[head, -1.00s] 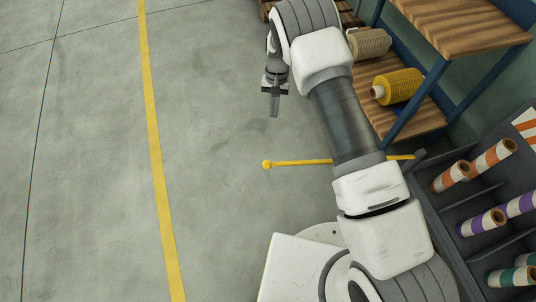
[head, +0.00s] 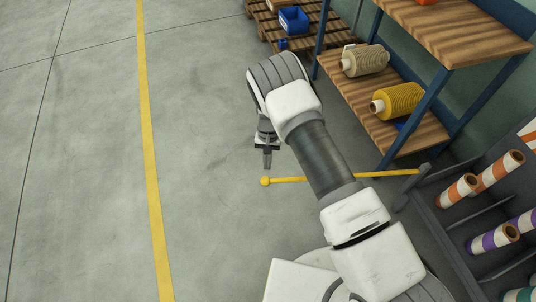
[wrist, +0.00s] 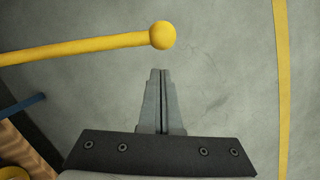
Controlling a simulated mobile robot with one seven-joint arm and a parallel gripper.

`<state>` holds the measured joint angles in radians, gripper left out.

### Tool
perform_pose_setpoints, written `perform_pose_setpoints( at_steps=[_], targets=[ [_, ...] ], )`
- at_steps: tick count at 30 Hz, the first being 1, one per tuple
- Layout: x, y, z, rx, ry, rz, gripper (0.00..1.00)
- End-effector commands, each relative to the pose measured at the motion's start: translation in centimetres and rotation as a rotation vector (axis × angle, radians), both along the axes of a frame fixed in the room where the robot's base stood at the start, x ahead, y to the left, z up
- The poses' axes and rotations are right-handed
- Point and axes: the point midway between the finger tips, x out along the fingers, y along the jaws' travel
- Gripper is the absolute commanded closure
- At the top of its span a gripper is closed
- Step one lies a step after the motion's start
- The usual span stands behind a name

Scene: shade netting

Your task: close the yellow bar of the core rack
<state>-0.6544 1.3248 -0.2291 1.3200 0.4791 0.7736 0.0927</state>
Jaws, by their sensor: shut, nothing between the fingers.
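The yellow bar (head: 290,180) sticks out to the left from the grey core rack (head: 440,215) at the right, with a round knob at its free end. It stands out from the rack, over the open floor. My arm hides its middle part in the head view. My gripper (head: 267,166) is shut and empty, just above the knob in the head view. In the wrist view the bar (wrist: 85,47) runs in from the left and its knob lies just beyond the tips of my shut gripper (wrist: 160,72), with a visible gap.
The rack holds several striped cores (head: 495,170). A wooden shelf (head: 420,135) with a yellow spool (head: 400,100) and a beige spool (head: 366,60) stands behind it. Pallets with a blue bin (head: 294,19) are at the back. The floor to the left, with a yellow line (head: 150,170), is clear.

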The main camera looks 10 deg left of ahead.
Motion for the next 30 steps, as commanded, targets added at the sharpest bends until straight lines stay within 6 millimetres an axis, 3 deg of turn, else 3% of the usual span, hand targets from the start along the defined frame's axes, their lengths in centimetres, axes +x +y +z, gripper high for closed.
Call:
perform_pose_setpoints(
  at_steps=[6, 23, 30],
  targets=[
    [-1.5, -0.1, -0.3, 0.0, 0.001, 0.001, 1.0],
    [-1.9, -0.2, -0.3, 0.0, 0.001, 0.003, 1.0],
    [-3.3, -0.7, -0.1, -0.001, 0.002, 0.029, 1.0]
  ],
)
